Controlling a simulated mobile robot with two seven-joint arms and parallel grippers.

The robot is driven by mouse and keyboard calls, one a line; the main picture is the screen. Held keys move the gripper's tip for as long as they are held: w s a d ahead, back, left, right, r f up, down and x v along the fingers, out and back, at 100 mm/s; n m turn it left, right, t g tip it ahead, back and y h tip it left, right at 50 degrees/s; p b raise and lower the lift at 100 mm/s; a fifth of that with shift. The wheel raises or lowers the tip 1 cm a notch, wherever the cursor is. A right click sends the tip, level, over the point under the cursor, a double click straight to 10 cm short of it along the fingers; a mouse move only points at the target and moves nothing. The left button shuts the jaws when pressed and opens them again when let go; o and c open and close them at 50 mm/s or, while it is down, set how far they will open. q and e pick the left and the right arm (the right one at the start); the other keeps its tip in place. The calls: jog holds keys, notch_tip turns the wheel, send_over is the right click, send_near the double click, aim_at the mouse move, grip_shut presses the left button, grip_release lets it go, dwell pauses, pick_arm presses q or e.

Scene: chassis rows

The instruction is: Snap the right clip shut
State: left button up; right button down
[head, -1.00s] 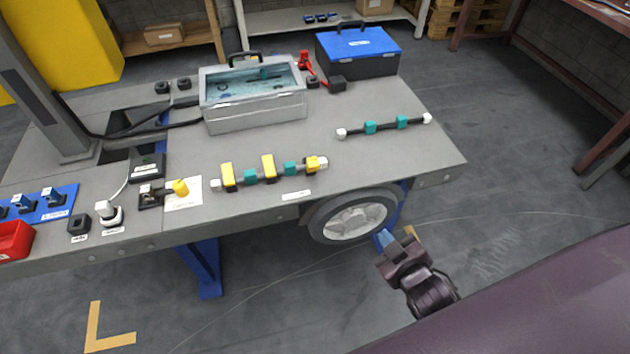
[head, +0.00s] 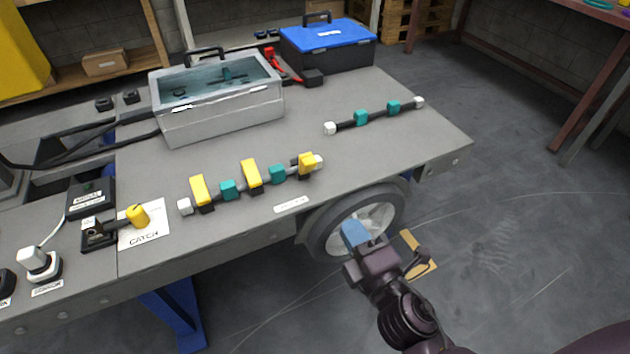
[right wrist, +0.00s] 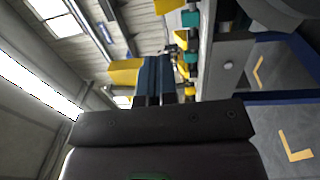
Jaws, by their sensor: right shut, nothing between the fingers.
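A dark bar with teal blocks and white ends lies near the front edge of the grey bench, bearing three yellow clips. The left clip (head: 201,189) and middle clip (head: 251,173) stand up with long yellow levers. My right gripper (head: 354,234) is shut and empty, in front of the bench near the wheel, apart from the clips. Its blue fingers (right wrist: 155,78) show in the right wrist view. My left gripper is not in view.
A second bar (head: 376,116) with teal blocks lies behind on the right. A clear-lidded grey case (head: 222,112) and a blue-lidded toolbox (head: 328,48) stand at the back. A wheel (head: 355,222) sits under the bench edge. The bench right of the clips is clear.

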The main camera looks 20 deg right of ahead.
jog(key=shift+w, duration=0.1)
dwell(0.3)
jog(key=p, duration=0.1)
send_near(312, 166)
jog(key=w, duration=0.6)
jog(key=shift+w+a+r, duration=0.1)
jog(key=shift+a+r, duration=0.05)
jog(key=shift+r, duration=0.05)
jog(key=shift+w, duration=0.65)
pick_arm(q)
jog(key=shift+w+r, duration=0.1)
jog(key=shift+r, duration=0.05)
pick_arm(e)
jog(key=shift+r, duration=0.1)
